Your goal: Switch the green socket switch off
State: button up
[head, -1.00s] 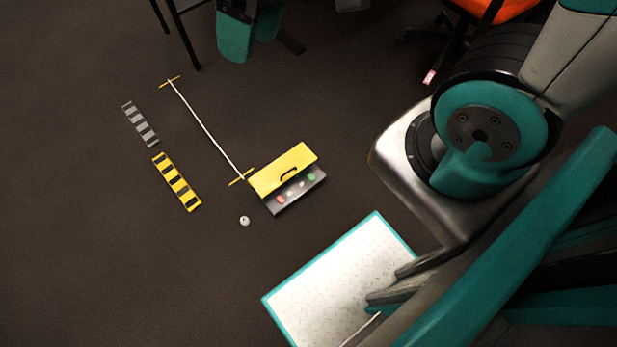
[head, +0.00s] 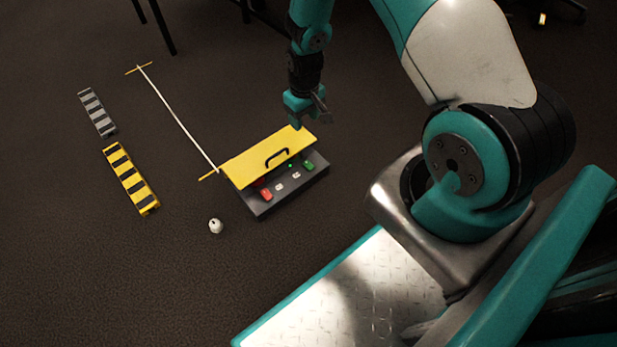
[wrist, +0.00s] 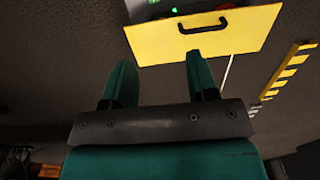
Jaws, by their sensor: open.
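The dark switch panel (head: 262,210) lies on the floor under a raised yellow lid (head: 250,168) with a black handle (head: 277,158). The green switch (head: 309,166) sits at the panel's right end, with a small lit green light (head: 290,165) beside it. A red switch (head: 265,195) is at the left end. My gripper (head: 312,122) is open and empty, just behind the lid's right corner. In the wrist view, my gripper's two fingers (wrist: 162,80) are apart below the lid (wrist: 200,38); the lid hides most of the panel there, and a bit of green (wrist: 174,10) shows above it.
A white ball (head: 215,226) lies in front of the panel. A white rod (head: 178,118) with yellow ends, a yellow-black striped bar (head: 130,180) and a grey striped bar (head: 97,112) lie to the left. Dark furniture legs stand behind.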

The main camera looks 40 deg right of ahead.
aim_at(309, 165)
jog(key=f+b, duration=0.3)
jog(key=f, duration=0.4)
jog(key=f+b, duration=0.4)
jog(key=f, duration=0.3)
jog(key=d+f+b, duration=0.1)
jog(key=f+b, duration=0.2)
jog(key=f, duration=0.4)
jog(key=shift+s, duration=0.2)
jog(key=shift+c, duration=0.4)
jog(key=c, duration=0.8)
jog(key=shift+s+r+t+p, duration=0.25)
jog(key=shift+t+p, duration=0.25)
jog(key=shift+p, duration=0.45)
jog(key=shift+c, duration=0.2)
jog(key=shift+f+t+p, duration=0.2)
jog(key=shift+t+p, duration=0.3)
jog(key=shift+t, duration=0.1)
jog(key=o, duration=0.9)
